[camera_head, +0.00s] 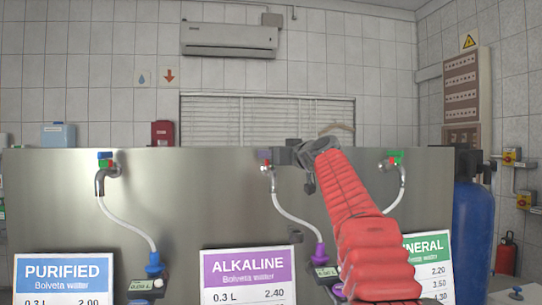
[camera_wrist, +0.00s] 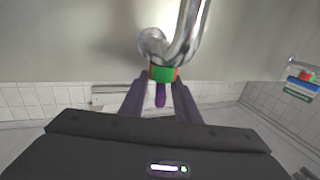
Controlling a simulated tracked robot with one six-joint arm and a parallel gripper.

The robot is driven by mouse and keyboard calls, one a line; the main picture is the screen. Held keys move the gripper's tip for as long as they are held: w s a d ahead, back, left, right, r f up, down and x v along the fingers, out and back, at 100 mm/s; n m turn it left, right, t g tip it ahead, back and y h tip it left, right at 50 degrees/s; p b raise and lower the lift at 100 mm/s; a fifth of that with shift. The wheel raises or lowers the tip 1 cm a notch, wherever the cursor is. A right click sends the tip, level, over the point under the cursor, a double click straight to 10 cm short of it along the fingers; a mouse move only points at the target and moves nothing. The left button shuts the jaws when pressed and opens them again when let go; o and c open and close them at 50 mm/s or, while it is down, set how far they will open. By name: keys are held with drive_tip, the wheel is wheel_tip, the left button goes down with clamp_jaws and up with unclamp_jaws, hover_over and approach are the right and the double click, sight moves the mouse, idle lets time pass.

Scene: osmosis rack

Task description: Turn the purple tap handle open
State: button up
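The purple tap handle (camera_wrist: 160,98) hangs between the two fingers of my gripper (camera_wrist: 160,86) in the wrist view, below a green and red collar (camera_wrist: 163,73) on a chrome tap (camera_wrist: 188,32). The fingers are apart, with a gap on each side of the handle, so my gripper is open. In the head view the purple handle (camera_head: 264,155) shows at the panel's top edge, just left of my gripper (camera_head: 277,156). My gripper partly hides that tap there.
The steel panel (camera_head: 215,190) also carries a blue-handled tap (camera_head: 105,155) at left and a green-handled tap (camera_head: 395,157) at right. The PURIFIED sign (camera_head: 64,280) is lower left. A blue tank (camera_head: 471,235) stands right of the panel.

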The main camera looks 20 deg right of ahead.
drive_tip(key=shift+w, duration=0.1)
drive_tip(key=shift+c, duration=0.5)
drive_tip(key=c, duration=0.6)
drive_tip(key=shift+w+f+m+h, duration=0.1)
drive_tip(key=shift+f+m+h, duration=0.15)
drive_tip(key=shift+m+h, duration=0.85)
drive_tip(key=shift+f+m+h, duration=0.2)
drive_tip(key=shift+m+h, duration=0.4)
drive_tip(key=shift+h, duration=1)
drive_tip(key=shift+r+m+h, duration=0.15)
drive_tip(key=shift+m+h, duration=0.15)
drive_tip(key=shift+h, duration=0.3)
drive_tip(key=o, duration=0.7)
drive_tip(key=shift+r, duration=0.2)
